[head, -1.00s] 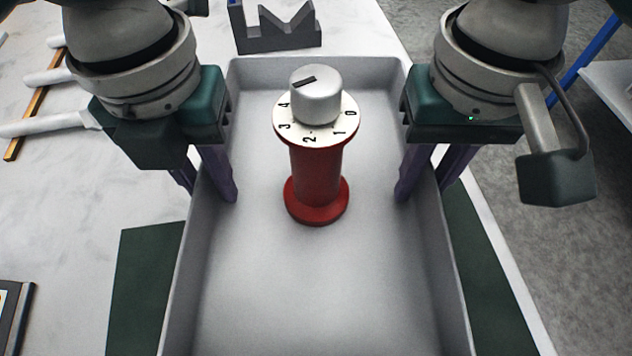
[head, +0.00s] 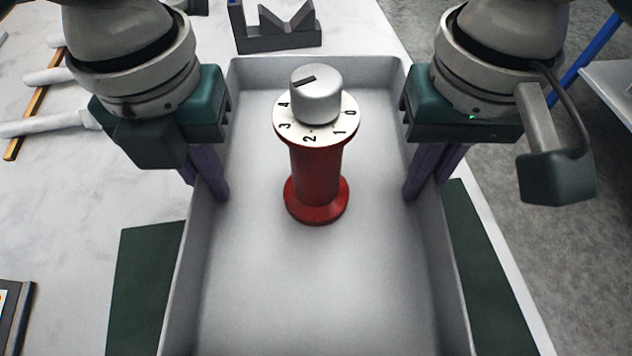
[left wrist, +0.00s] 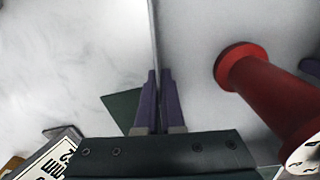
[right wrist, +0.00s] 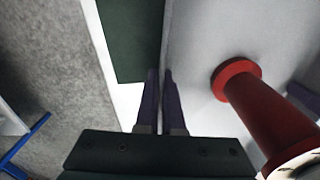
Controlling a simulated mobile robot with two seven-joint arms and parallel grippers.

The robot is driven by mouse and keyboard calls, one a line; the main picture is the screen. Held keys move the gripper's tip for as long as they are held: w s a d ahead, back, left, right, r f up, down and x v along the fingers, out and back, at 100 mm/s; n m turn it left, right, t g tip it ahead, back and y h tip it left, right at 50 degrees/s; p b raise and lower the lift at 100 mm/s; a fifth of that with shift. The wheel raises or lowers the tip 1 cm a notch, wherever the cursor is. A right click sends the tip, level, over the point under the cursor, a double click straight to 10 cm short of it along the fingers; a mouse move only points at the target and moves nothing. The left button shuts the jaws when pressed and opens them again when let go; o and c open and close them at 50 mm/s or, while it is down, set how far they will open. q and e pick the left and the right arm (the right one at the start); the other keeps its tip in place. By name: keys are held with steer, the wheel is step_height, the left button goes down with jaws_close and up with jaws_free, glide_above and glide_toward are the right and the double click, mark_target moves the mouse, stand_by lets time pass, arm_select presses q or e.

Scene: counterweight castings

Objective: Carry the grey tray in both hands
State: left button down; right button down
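The grey tray (head: 310,290) is a long, shallow box in the middle of the head view, with its long walls at left and right. A red spool-shaped post (head: 317,180) with a numbered white dial and grey knob stands upright in it. My left gripper (head: 212,192) is shut on the tray's left wall; in the left wrist view its purple fingers (left wrist: 159,100) pinch the wall from both sides. My right gripper (head: 420,192) is shut on the right wall; in the right wrist view its fingers (right wrist: 161,100) close on that wall.
A dark green mat (head: 145,290) lies under the tray on the white marbled table (head: 70,200). A grey notched block (head: 280,28) stands beyond the tray. A rack with white-handled tools (head: 45,124) is at the left. The table's right edge drops to a grey floor (head: 585,260).

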arm_select(q)
steer(key=shift+r, duration=0.2)
arm_select(e)
steer(key=shift+r, duration=0.15)
stand_by(0.4)
